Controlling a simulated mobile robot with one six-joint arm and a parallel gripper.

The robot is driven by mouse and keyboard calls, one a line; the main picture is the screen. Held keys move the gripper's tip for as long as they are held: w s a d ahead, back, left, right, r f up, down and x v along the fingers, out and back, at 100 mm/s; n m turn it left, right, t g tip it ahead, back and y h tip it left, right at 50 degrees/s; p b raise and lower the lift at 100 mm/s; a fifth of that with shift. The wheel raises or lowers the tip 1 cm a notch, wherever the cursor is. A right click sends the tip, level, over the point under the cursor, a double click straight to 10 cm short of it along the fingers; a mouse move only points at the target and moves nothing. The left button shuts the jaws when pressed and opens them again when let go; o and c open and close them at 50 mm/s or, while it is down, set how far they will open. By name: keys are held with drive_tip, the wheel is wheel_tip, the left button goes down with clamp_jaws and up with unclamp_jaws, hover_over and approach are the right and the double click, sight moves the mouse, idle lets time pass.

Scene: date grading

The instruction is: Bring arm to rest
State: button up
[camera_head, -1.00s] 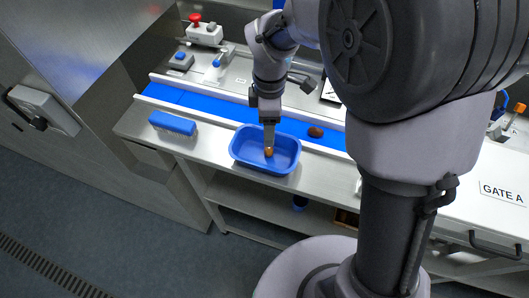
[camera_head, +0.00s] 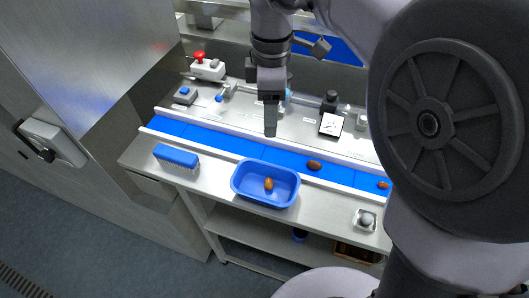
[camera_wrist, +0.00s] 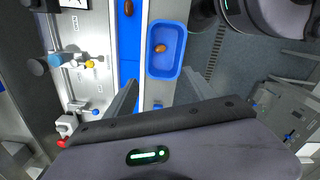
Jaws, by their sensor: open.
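My gripper (camera_head: 270,132) is raised above the blue conveyor belt (camera_head: 235,147), with its fingers pointing down. In the wrist view its two fingers (camera_wrist: 158,88) are apart with nothing between them. A blue tray (camera_head: 240,191) stands on the steel bench in front of the belt. One orange-brown date (camera_head: 269,184) lies in the tray. The tray also shows in the wrist view (camera_wrist: 166,74) with the date (camera_wrist: 160,48) inside. A dark brown date (camera_head: 314,165) lies on the belt, and another date (camera_head: 383,185) lies further right on it.
A red-button box (camera_head: 207,68), a grey switch box (camera_head: 185,95) and a small display (camera_head: 331,125) stand behind the belt.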

drive_tip(key=s+d+r+m+t+y, duration=0.15)
drive_tip(key=s+d+m+t, duration=0.25)
drive_tip(key=s+m, duration=0.45)
drive_tip(key=s+d+r+m+t+y, duration=0.15)
drive_tip(key=s+d+m+t, duration=0.35)
drive_tip(key=m, duration=0.7)
drive_tip(key=s+f+m+g+h+b, duration=0.1)
drive_tip(key=s+f+g+b, duration=0.2)
drive_tip(key=f+b, duration=2.9)
wheel_tip(320, 180, down, 3)
drive_tip(key=shift+s+a+f+m, duration=0.15)
drive_tip(key=shift+s+a+m, duration=0.1)
drive_tip(key=shift+s+m, duration=0.1)
